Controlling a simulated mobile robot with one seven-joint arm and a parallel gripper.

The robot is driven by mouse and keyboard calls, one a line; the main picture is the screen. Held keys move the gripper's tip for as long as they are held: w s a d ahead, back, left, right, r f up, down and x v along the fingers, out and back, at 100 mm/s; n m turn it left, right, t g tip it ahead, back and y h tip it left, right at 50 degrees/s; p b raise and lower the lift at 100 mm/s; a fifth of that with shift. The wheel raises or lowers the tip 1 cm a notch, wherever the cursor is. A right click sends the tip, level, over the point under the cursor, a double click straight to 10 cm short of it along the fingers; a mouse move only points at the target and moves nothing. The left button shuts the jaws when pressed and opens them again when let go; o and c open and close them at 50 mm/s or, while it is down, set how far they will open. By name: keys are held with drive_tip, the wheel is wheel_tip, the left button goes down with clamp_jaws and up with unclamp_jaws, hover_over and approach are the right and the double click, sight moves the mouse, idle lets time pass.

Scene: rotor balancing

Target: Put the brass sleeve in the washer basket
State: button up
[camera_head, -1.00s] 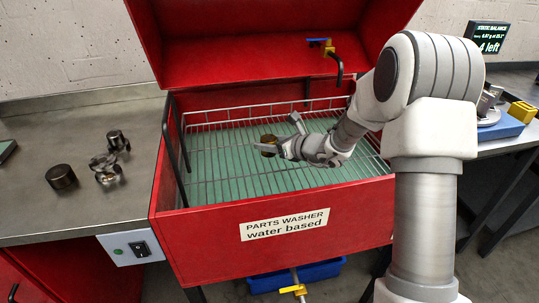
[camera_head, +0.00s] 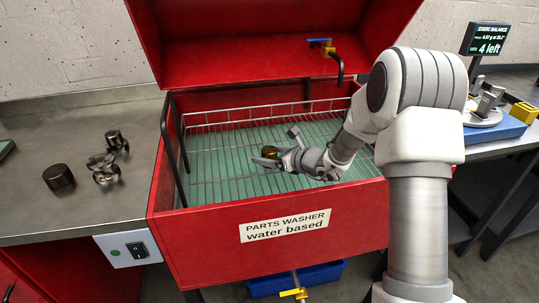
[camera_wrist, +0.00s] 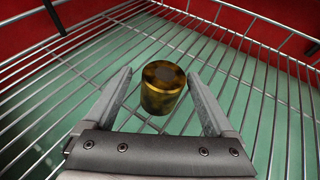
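The brass sleeve (camera_head: 270,152) is a short, mottled brown and gold cylinder inside the washer basket (camera_head: 215,122), a wire rack over green liquid. In the wrist view the sleeve (camera_wrist: 162,88) sits upright over the basket wires (camera_wrist: 250,62), between my fingertips. My gripper (camera_head: 275,146) is open around the sleeve; the wrist view shows a gap between each finger of my gripper (camera_wrist: 160,76) and the sleeve. The sleeve appears to rest on the wires, though its contact with them is not clearly visible.
The red parts washer (camera_head: 205,235) has its lid (camera_head: 245,50) raised and a tap (camera_head: 330,58) at the back. Several dark metal parts, including a cylinder (camera_head: 59,178), stand on the left bench. A balance (camera_head: 485,105) stands at right.

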drive_tip(key=shift+r+p, duration=0.25)
drive_tip(key=shift+p, duration=0.05)
drive_tip(key=p+v, duration=0.1)
drive_tip(key=v, duration=1.1)
drive_tip(key=shift+p, duration=0.4)
drive_tip(key=s+a+r+n+g+h, duration=0.1)
drive_tip(key=s+a+r+n+g, duration=0.3)
drive_tip(key=s+n, duration=0.45)
drive_tip(key=s+a+r+n+g, duration=0.2)
drive_tip(key=s+r+n, duration=0.3)
drive_tip(key=s+n, duration=0.35)
drive_tip(key=s+d+r+n+t+h, duration=0.1)
drive_tip(key=s+d+r+n+h, duration=0.3)
drive_tip(key=s+d+n+h, duration=0.4)
drive_tip(key=s+d+n, duration=0.2)
drive_tip(key=s+d, duration=0.1)
drive_tip(key=s, duration=0.1)
drive_tip(key=shift+s+t, duration=0.4)
drive_tip(key=shift+d+r, duration=0.1)
drive_tip(key=shift+r, duration=0.1)
